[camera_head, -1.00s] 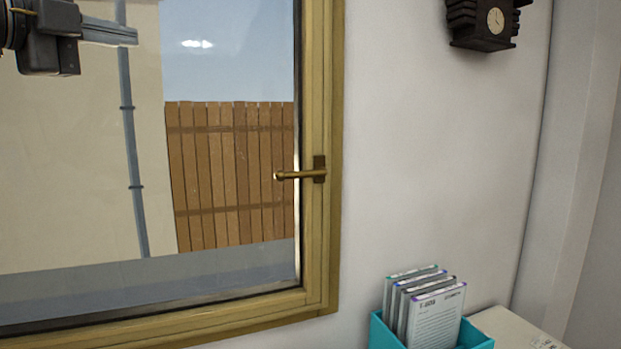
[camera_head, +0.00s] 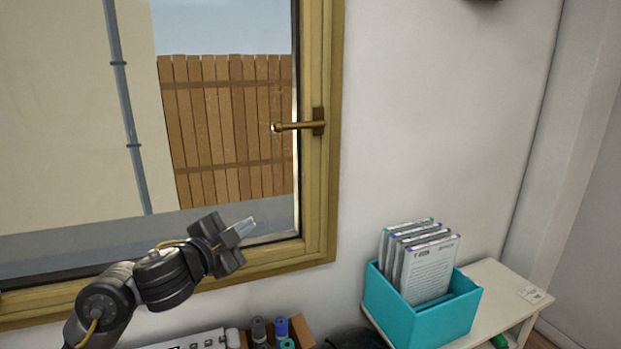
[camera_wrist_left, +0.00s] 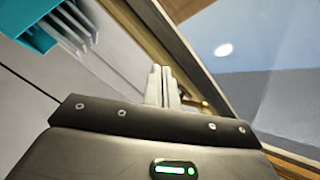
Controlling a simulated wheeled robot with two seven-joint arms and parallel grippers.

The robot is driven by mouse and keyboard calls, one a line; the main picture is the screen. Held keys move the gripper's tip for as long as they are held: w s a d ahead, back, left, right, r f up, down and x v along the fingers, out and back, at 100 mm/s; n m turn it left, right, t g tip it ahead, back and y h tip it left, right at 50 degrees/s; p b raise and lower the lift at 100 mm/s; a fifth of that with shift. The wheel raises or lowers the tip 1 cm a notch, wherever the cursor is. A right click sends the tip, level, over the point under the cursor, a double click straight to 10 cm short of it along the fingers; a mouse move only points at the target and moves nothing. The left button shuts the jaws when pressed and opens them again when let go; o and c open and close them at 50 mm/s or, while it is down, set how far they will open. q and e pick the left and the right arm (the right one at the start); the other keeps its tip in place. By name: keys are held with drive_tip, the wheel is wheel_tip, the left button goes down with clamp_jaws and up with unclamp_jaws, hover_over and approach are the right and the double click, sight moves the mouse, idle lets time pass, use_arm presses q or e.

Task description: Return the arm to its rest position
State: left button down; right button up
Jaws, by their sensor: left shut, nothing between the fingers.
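My left arm comes in from the lower left in the head view. Its gripper (camera_head: 246,227) is raised in front of the lower right part of the window, with its fingers pointing right. The fingers are shut together and hold nothing. In the left wrist view the closed fingers (camera_wrist_left: 162,86) point up the picture, with the window frame beyond them. My right gripper is in neither view.
A window with a yellowish wooden frame (camera_head: 322,210) and a brass handle (camera_head: 297,126) is behind my arm. A teal box (camera_head: 420,312) of upright booklets (camera_head: 425,265) stands on a white shelf (camera_head: 510,285). Bottles (camera_head: 281,327) sit low near the bottom edge.

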use_arm(q)
drive_tip(key=s+a+f+n+g+y, duration=0.1)
drive_tip(key=s+f+n+y, duration=0.15)
drive_tip(key=f, duration=0.65)
drive_tip(key=s+a+f+n+g+y, duration=0.15)
drive_tip(key=s+f+n, duration=0.25)
drive_tip(key=f, duration=0.5)
drive_tip(key=s+a+f+n+g+y, duration=0.1)
drive_tip(key=s+a+f+n+g, duration=0.2)
drive_tip(key=s+f, duration=0.6)
drive_tip(key=s+a+f+n+g+y, duration=0.1)
drive_tip(key=s+a+f+n+g, duration=0.15)
drive_tip(key=s+f, duration=0.65)
drive_tip(key=s+a+f+n+g+y, duration=0.1)
drive_tip(key=s+a+f+n+g, duration=0.2)
drive_tip(key=s, duration=1.1)
wheel_tip(320, 180, down, 28)
drive_tip(key=s+m+g+b, duration=0.1)
drive_tip(key=g, duration=0.1)
drive_tip(key=s+a+f+g, duration=0.1)
drive_tip(key=s+a+f, duration=0.1)
drive_tip(key=s+f, duration=1.4)
drive_tip(key=shift+s+a+f+g+b, duration=0.3)
drive_tip(key=shift+f+b, duration=0.05)
drive_tip(key=shift+f, duration=0.1)
drive_tip(key=c, duration=2.2)
unclamp_jaws()
